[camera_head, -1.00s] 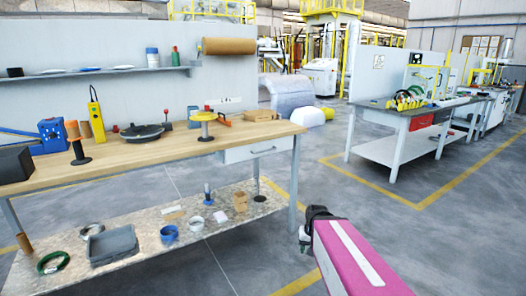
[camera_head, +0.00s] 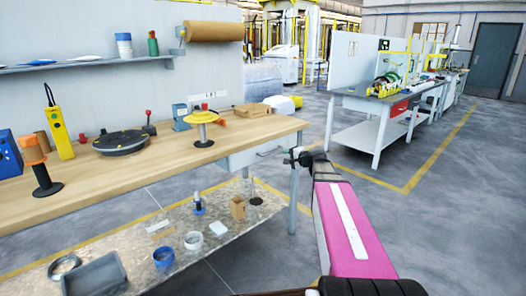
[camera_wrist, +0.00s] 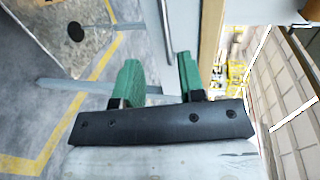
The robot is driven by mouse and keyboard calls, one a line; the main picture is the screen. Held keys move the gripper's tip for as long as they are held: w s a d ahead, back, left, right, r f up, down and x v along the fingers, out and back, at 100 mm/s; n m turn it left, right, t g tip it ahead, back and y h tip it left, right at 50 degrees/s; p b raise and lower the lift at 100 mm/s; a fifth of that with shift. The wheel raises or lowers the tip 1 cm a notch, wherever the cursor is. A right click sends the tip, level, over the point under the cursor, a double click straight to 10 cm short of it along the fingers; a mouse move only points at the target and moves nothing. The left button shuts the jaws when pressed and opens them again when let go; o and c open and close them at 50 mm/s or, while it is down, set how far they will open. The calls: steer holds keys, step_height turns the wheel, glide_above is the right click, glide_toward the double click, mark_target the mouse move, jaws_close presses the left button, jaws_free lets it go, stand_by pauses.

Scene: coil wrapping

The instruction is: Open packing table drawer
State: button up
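The packing table (camera_head: 100,185) has a wooden top. Its white drawer (camera_head: 240,158) sits under the top at the right end and looks shut, with a grey handle (camera_head: 268,152) on its front. My gripper (camera_head: 297,158) is at the table's right front corner, just right of the handle in the head view. In the wrist view my gripper (camera_wrist: 158,62) has its two green fingers spread apart, with nothing clearly held. The white drawer front (camera_wrist: 185,25) shows beyond the fingers, next to the wooden edge (camera_wrist: 212,40). I cannot tell whether the fingers touch the handle.
A yellow spool (camera_head: 203,117), a black turntable (camera_head: 122,142) and several tools stand on the top. The lower shelf (camera_head: 120,250) holds a grey tray (camera_head: 95,275) and rolls. The floor between is clear.

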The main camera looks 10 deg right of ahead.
mark_target(272, 152)
steer(key=x, duration=0.7)
steer(key=r+x, duration=0.1)
steer(key=x, duration=0.3)
steer(key=shift+w+d+f, duration=0.1)
steer(key=shift+w, duration=0.1)
jaws_close()
